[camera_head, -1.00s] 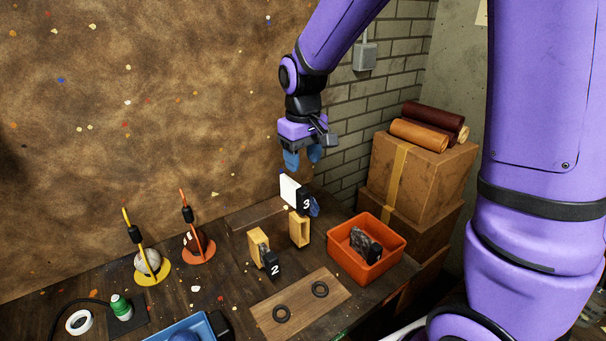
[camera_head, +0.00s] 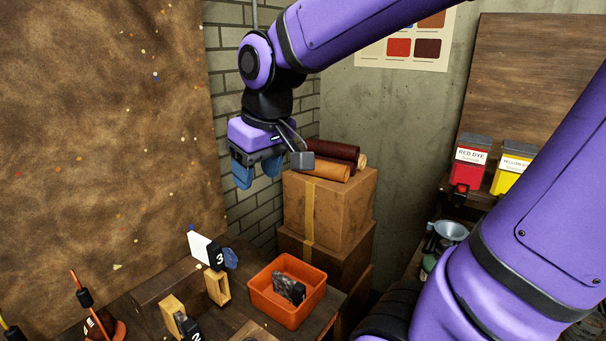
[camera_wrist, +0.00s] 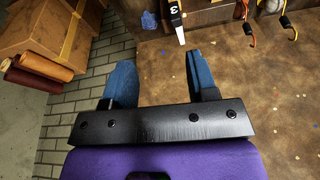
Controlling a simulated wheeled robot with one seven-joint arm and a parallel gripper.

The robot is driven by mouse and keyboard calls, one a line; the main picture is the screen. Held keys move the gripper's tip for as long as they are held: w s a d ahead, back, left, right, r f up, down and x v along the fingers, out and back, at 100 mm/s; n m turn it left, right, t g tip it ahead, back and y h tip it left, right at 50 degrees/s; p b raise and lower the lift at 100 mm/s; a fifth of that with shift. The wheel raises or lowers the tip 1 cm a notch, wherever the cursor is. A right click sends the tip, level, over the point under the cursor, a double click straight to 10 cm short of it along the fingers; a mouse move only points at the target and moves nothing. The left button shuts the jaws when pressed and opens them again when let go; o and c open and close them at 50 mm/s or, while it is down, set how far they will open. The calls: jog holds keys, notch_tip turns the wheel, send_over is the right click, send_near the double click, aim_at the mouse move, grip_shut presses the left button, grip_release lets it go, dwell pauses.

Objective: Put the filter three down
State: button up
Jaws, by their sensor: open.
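Filter three is a white block with a black end marked 3 (camera_head: 206,249). It stands upright at the back of the bench, just behind a yellow wooden holder (camera_head: 217,288); I cannot tell exactly what it rests on. It also shows at the top of the wrist view (camera_wrist: 176,18), beyond the fingertips. My gripper (camera_head: 257,171) is open and empty, above and to the right of filter three, clear of it. In the wrist view, the two blue fingers stand apart with nothing between them (camera_wrist: 160,78).
An orange bin (camera_head: 262,291) holding a dark grey block (camera_head: 289,288) stands right of the holders. Another holder (camera_head: 172,312) bears a piece marked 2 (camera_head: 191,330). Stacked cardboard boxes (camera_head: 335,210) with leather rolls (camera_head: 325,170) stand behind the bin, near my gripper.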

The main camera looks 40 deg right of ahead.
jog(key=s+d+r+m+t, duration=0.1)
jog(key=s+r+t, duration=0.1)
jog(key=s, duration=0.7)
jog(key=shift+s+d, duration=0.25)
jog(key=shift+s, duration=0.1)
